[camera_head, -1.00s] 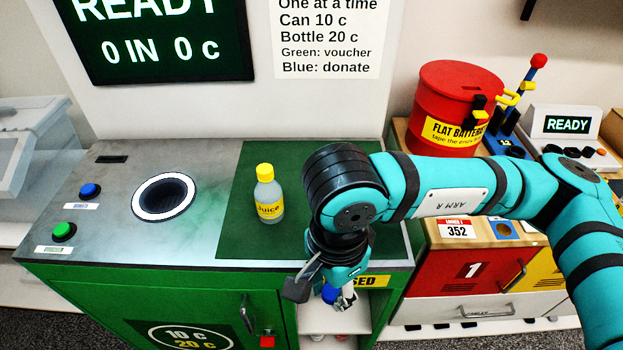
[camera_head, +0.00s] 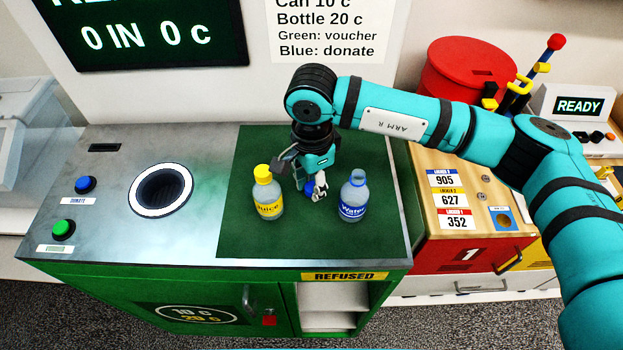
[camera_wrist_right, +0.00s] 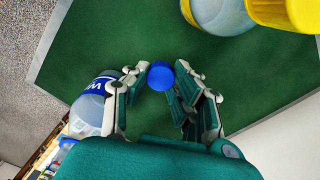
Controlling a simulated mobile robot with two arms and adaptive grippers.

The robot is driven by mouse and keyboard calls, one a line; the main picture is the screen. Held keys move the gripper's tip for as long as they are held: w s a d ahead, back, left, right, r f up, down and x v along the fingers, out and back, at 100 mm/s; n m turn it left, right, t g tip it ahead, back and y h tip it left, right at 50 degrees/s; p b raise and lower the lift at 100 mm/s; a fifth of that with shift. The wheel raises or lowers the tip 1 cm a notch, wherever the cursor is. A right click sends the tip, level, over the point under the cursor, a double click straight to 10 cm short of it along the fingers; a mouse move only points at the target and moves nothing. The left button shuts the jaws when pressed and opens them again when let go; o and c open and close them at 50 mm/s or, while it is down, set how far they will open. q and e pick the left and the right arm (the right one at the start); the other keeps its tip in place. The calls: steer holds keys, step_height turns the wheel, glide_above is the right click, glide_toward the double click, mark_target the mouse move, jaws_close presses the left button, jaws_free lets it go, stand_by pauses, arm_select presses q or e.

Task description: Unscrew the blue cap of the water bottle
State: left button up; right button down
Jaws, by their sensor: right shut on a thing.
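The water bottle (camera_head: 353,197) stands upright on the green mat (camera_head: 300,238), clear with a blue label and a bare neck. In the right wrist view it lies left of my fingers (camera_wrist_right: 90,105). The blue cap (camera_head: 309,187) is apart from the bottle, to its left. My right gripper (camera_head: 314,190) is shut on the cap above the mat, between the two bottles; the cap shows between the fingertips in the right wrist view (camera_wrist_right: 160,76). My left gripper is not in view.
A juice bottle (camera_head: 268,198) with a yellow cap stands just left of my right gripper. Farther left are a round hole (camera_head: 162,190) and blue (camera_head: 86,184) and green (camera_head: 63,229) buttons. The mat's front part is clear. A red drum (camera_head: 462,75) stands at the back right.

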mark_target(311, 183)
steer(key=shift+w+a, duration=0.1)
steer(key=shift+w, duration=0.4)
step_height(311, 183, down, 3)
steer(key=shift+r+p, duration=0.1)
steer(key=shift+p, duration=1.1)
steer(key=shift+f, duration=0.35)
steer(key=shift+f, duration=0.15)
steer(key=shift+s+f+b, duration=0.15)
steer(key=shift+f+b, duration=0.3)
steer(key=shift+b, duration=0.4)
steer(key=c, duration=1.3)
jaws_free()
steer(key=shift+s, duration=0.1)
steer(key=shift+o, duration=1)
steer(key=shift+f, duration=0.1)
